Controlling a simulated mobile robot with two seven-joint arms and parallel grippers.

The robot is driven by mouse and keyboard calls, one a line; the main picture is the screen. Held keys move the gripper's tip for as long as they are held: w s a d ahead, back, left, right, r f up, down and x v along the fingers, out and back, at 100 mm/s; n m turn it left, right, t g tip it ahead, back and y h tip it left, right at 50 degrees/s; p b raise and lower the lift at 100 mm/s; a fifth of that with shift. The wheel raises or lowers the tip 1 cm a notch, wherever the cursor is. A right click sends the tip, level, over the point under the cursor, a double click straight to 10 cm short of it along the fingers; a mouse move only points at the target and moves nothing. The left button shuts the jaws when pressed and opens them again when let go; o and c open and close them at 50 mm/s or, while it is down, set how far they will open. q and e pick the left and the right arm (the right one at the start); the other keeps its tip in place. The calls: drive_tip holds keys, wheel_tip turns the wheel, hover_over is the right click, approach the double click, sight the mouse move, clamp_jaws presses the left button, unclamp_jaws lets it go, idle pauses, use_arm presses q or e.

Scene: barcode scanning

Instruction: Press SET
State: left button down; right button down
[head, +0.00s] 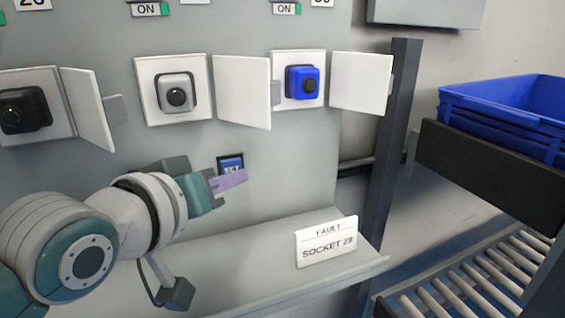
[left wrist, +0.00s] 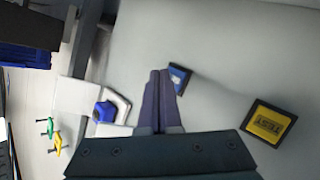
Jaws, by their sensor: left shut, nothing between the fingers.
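The SET button (head: 233,161) is a small blue square in a dark frame on the grey panel, below the open socket covers. Its lower part is hidden behind the fingers in the head view. My left gripper (head: 238,178) is shut and empty, with its purple fingertips at the button's lower edge in the picture. In the left wrist view the blue SET button (left wrist: 180,77) shows just beside the tips of the shut fingers (left wrist: 160,74). I cannot tell whether they touch it. My right gripper is not in view.
A yellow TEST button (left wrist: 269,123) is on the same panel. Sockets with open white covers (head: 242,91) stick out above, one holding a blue plug (head: 303,83). A FAULT SOCKET sign (head: 326,243) stands on the ledge. A blue crate (head: 510,112) is at the right.

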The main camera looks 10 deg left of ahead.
use_arm(q)
drive_tip(key=shift+w+a, duration=0.25)
drive_tip(key=shift+w, duration=0.1)
drive_tip(key=shift+w+a, duration=0.25)
drive_tip(key=shift+w, duration=0.1)
idle(0.9)
idle(0.3)
drive_tip(key=shift+s+d+p, duration=0.45)
drive_tip(key=shift+s+p, duration=0.25)
drive_tip(key=shift+p, duration=0.1)
